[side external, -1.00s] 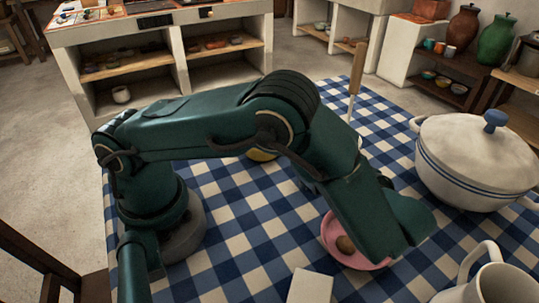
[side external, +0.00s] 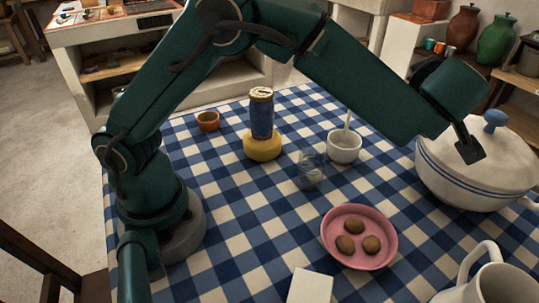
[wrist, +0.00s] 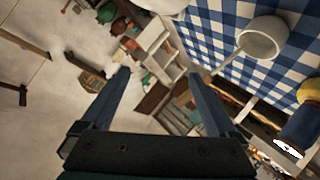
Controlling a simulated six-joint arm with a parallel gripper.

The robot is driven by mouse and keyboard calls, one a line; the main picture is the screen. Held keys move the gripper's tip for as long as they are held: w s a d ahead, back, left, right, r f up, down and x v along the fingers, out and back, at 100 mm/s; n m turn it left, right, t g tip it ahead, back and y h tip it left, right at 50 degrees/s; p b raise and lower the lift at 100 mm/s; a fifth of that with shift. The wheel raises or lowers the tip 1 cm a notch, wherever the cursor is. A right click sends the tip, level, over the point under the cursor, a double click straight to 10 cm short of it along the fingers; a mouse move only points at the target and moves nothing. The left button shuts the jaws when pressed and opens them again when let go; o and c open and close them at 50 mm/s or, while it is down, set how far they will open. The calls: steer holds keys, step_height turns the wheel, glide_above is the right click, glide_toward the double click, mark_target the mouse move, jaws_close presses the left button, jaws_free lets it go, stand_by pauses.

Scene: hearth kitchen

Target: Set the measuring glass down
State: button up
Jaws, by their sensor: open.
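The measuring glass (side external: 311,172) is clear and see-through. It stands on the blue and white checked cloth (side external: 240,235), between the yellow ring-shaped base and the pink plate. My gripper (side external: 468,148) is raised well to the right of the glass and appears in front of the white pot in the side view. In the wrist view my gripper (wrist: 158,78) has its two fingers wide apart with nothing between them. I cannot make out the glass in the wrist view.
A white cup (side external: 344,148) with a spoon stands just right of the glass. A blue can (side external: 262,118) sits on the yellow base (side external: 263,147). A lidded pot (side external: 470,175), white mug (side external: 482,285) and orange bowl (side external: 208,121) are around.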

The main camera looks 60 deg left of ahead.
step_height(320, 180, up, 9)
steer(key=w+d+m+t+h, duration=0.1)
steer(key=w+m+t+h, duration=0.15)
steer(key=t+h, duration=0.2)
steer(key=s+d+r+m+h, duration=0.2)
steer(key=s+r+m+h, duration=0.2)
steer(key=s+m+h, duration=0.3)
steer(key=s+a+f+m+g+y, duration=0.2)
steer(key=s+a+f+g, duration=0.3)
steer(key=s+f, duration=0.3)
steer(key=s+a+f+m+g+y, duration=0.2)
steer(key=s+f, duration=0.7)
steer(key=s, duration=0.6)
steer(key=a+m+g, duration=0.1)
steer(key=a+g, duration=0.1)
steer(key=a, duration=0.1)
steer(key=shift+s+g, duration=0.3)
steer(key=shift+g, duration=0.05)
